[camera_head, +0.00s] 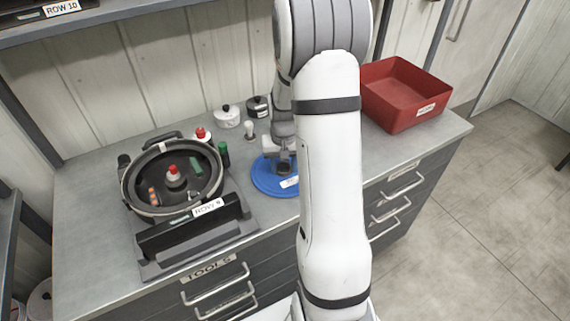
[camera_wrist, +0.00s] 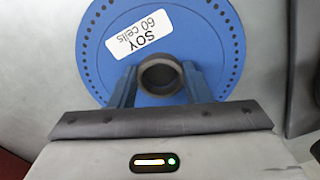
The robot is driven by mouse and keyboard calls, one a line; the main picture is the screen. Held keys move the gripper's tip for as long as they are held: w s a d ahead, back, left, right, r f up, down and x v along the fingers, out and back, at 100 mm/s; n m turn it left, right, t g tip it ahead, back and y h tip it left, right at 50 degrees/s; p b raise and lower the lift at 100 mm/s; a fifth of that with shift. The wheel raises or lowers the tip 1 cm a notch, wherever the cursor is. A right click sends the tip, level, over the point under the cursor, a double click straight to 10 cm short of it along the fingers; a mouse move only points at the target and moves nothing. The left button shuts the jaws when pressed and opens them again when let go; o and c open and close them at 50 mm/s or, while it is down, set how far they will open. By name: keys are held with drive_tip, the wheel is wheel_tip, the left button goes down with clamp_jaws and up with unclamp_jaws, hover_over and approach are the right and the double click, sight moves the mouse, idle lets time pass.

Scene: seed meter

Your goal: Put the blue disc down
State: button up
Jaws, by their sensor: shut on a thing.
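The blue disc (camera_head: 268,181) is at the bench's middle, partly hidden by my arm. It is flat, with small holes near its rim and a white label reading SOY 60 cells, and it fills much of the wrist view (camera_wrist: 212,42). My gripper (camera_head: 283,166) is above the disc. In the wrist view my gripper (camera_wrist: 159,82) has its two fingers on either side of the disc's dark round hub and is shut on it. I cannot tell whether the disc touches the bench top.
The seed meter (camera_head: 133,198), an open round housing, stands left of the disc on a dark ROW 9 base. A red bin (camera_head: 392,115) is at the right. Small knobbed parts (camera_head: 228,118) stand behind. Bare bench top (camera_head: 415,145) lies in front of the bin.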

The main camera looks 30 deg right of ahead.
drive_tip(key=o, duration=1)
drive_tip(key=shift+f, duration=0.1)
wheel_tip(320, 180, up, 12)
drive_tip(key=b, duration=0.1)
drive_tip(key=s+a+r+n+t, duration=0.1)
drive_tip(key=s+a+r, duration=0.1)
drive_tip(key=s+a, duration=0.2)
drive_tip(key=s+a+r+n+t, duration=0.1)
drive_tip(key=s+a+r, duration=0.1)
drive_tip(key=s+a, duration=0.3)
drive_tip(key=s+a+r+n+t, duration=0.1)
drive_tip(key=s+a, duration=0.3)
drive_tip(key=s, duration=0.6)
drive_tip(key=shift+s+a+r+n, duration=0.1)
drive_tip(key=shift+a+r+n, duration=0.2)
drive_tip(key=shift+r+n, duration=0.15)
